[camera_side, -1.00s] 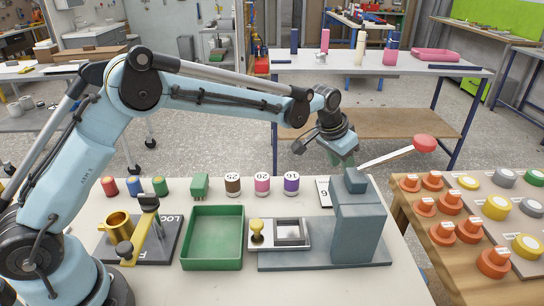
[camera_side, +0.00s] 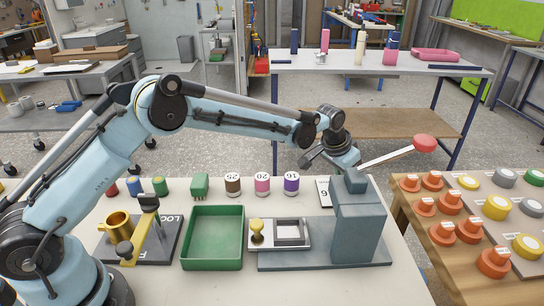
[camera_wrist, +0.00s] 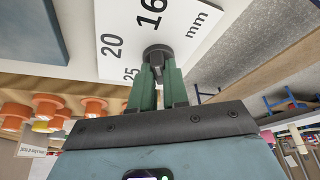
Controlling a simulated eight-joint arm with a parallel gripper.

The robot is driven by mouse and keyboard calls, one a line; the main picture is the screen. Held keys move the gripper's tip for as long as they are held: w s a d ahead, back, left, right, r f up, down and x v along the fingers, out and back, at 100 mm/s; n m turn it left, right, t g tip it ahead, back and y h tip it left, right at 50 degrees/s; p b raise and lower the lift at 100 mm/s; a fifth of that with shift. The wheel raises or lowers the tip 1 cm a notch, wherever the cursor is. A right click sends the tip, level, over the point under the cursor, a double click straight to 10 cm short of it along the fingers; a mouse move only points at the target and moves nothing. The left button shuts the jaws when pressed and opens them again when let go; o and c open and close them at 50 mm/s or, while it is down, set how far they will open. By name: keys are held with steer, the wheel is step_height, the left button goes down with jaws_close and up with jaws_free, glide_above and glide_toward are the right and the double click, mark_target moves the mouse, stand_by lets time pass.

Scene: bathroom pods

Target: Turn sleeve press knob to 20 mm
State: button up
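The sleeve press (camera_side: 358,225) is a blue-grey block on a base plate, with a red-tipped lever (camera_side: 424,143). Its white dial plate shows in part behind the block (camera_side: 323,193). In the wrist view the dial plate (camera_wrist: 180,14) reads 16, 20, 25 and mm. The dark round knob (camera_wrist: 158,52) sits below the 16, its narrow grip bar toward my gripper (camera_wrist: 160,78). The two green fingers stand on either side of that bar. Whether they press on it, I cannot tell. In the side view the press hides the fingertips. The knob's pointer mark is not visible.
A green tray (camera_side: 212,238) and a brass-coloured cup on a fixture (camera_side: 118,228) stand left of the press. Numbered cylinders marked 25, 20 and 16 (camera_side: 262,184) stand behind the tray. A side table with orange parts (camera_side: 470,229) is at right.

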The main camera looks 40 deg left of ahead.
jaws_close()
steer(key=shift+d+n+y, duration=0.1)
steer(key=shift+n+y, duration=0.2)
steer(key=shift+n, duration=0.4)
steer(key=shift+d+n+y, duration=0.1)
steer(key=shift+n+y, duration=0.7)
steer(key=shift+n, duration=1.4)
steer(key=o, duration=0.7)
jaws_free()
